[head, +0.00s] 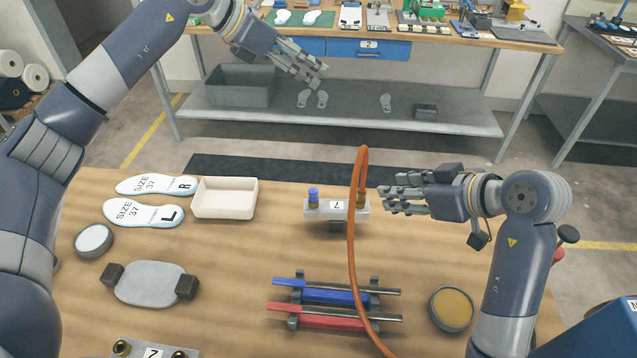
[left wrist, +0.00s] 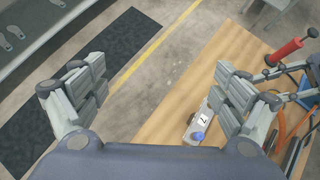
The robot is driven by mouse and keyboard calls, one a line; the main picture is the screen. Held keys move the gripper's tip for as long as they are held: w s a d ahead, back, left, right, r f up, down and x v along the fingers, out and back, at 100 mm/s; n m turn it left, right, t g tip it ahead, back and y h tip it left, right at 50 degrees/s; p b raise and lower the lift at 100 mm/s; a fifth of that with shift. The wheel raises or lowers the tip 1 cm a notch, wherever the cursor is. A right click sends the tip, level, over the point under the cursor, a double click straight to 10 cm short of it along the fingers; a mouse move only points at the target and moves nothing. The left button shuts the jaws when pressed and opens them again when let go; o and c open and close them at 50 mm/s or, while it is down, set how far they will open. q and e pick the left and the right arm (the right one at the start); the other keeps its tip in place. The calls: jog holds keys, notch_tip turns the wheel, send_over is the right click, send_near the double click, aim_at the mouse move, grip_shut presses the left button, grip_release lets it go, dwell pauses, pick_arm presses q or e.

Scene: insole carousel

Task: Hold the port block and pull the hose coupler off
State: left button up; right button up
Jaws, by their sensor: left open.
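The port block (head: 343,212) is a pale block marked 7 near the table's back edge, with a blue cap (head: 313,195) on its left. The brass hose coupler (head: 361,199) is at its right end, partly hidden by the orange hose (head: 352,240). The block also shows in the left wrist view (left wrist: 203,119). My left gripper (head: 317,76) is open and empty, raised well above and beyond the block; its spread fingers show in the left wrist view (left wrist: 163,85). My right gripper (head: 383,199) is just right of the coupler and hose; its finger gap is unclear.
A white tray (head: 225,212) and two insoles (head: 146,213) lie left of the block. A rack with blue and red bars (head: 335,296) stands in front, the hose arching over it. A round tin (head: 451,309) is at right. A workbench (head: 400,46) stands behind.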

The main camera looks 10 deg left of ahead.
pick_arm(q)
jog(key=s+d+f+n+g+y, duration=0.1)
jog(key=s+d+f+g+y, duration=0.15)
jog(key=f, duration=0.45)
jog(key=s+d+f+g+y, duration=0.1)
jog(key=s+d+f+g, duration=0.1)
jog(key=s+d+f, duration=0.3)
jog(key=n+g+y, duration=0.2)
jog(key=y, duration=0.2)
send_over(318, 216)
jog(key=w, duration=0.2)
jog(key=f, duration=0.7)
jog(key=shift+s+f, duration=0.2)
jog(key=shift+f, duration=0.1)
jog(key=shift+s+a+f, duration=0.1)
jog(key=shift+s+f, duration=0.1)
jog(key=shift+f, duration=0.05)
jog(key=shift+s+f, duration=0.1)
jog(key=shift+f, duration=0.25)
notch_tip(318, 216, down, 10)
jog(key=shift+a, duration=0.1)
